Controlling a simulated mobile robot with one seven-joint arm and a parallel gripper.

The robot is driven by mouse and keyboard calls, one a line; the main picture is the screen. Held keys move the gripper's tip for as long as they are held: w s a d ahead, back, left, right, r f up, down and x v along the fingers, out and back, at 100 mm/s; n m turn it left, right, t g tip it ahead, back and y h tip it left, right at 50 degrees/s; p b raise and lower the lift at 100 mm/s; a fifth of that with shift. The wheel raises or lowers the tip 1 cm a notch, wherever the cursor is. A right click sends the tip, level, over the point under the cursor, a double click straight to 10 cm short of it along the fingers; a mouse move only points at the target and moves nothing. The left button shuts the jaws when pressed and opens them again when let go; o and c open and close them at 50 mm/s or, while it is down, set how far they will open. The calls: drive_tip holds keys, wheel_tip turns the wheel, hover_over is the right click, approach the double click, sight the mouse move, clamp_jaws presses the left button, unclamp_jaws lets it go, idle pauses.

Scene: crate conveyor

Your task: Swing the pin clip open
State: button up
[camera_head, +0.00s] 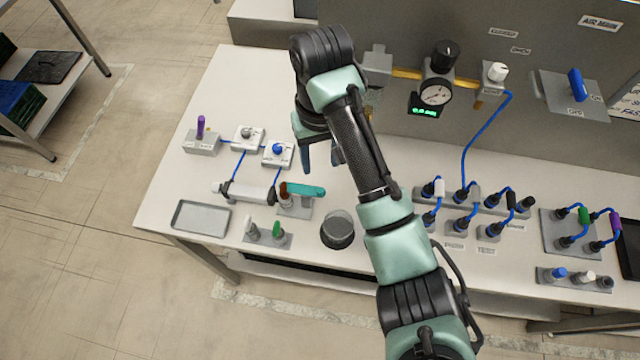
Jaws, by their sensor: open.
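I cannot tell for certain which part is the pin clip; it is small or hidden at this distance. A grey cylinder (248,192) lies on the bench at the left, and its right end meets a small bracket. At that bracket are a reddish-brown piece (284,190) and a teal bar (308,191) lying roughly level, pointing right. My gripper (321,164) is open and empty, fingers pointing down. In the picture it is just above and behind the teal bar, apart from it.
A grey tray (202,218), a holder with white and green pegs (268,238) and a dark round cup (338,230) stand near the front edge. White valve blocks (248,138) with blue tubes are behind the cylinder. A gauge (434,95) and hose fittings (470,195) are at the right.

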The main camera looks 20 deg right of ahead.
sight(320, 190)
wheel_tip(320, 190, down, 11)
drive_tip(key=shift+r+b, duration=0.1)
drive_tip(key=shift+b, duration=0.55)
clamp_jaws()
